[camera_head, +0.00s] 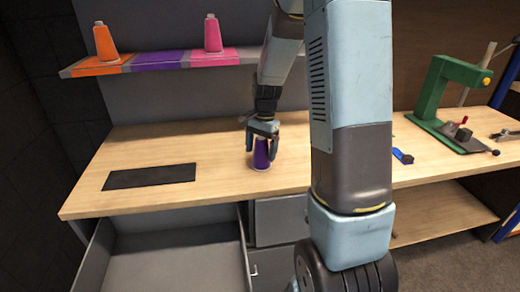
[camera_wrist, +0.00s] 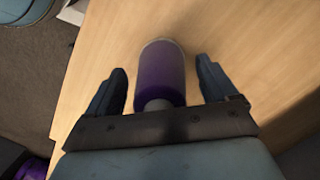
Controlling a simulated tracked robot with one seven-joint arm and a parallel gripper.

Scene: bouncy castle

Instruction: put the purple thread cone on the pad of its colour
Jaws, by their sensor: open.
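The purple thread cone (camera_head: 261,156) stands on the wooden workbench. My gripper (camera_head: 262,144) is above it, pointing down, with its fingers on either side of the cone. In the wrist view the cone (camera_wrist: 160,75) sits between the two open fingers (camera_wrist: 160,85), with a gap visible on each side. The purple pad (camera_head: 158,60) is the middle one on the shelf and is bare. An orange cone (camera_head: 105,42) stands on the orange pad (camera_head: 103,64), and a pink cone (camera_head: 212,33) stands on the pink pad (camera_head: 211,57).
A dark flat mat (camera_head: 150,177) lies on the bench (camera_head: 215,190) at left. An open grey drawer (camera_head: 170,270) juts out below. A green press (camera_head: 445,90), a blue-handled tool (camera_head: 402,156) and other tools are at right. The bench between mat and gripper is clear.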

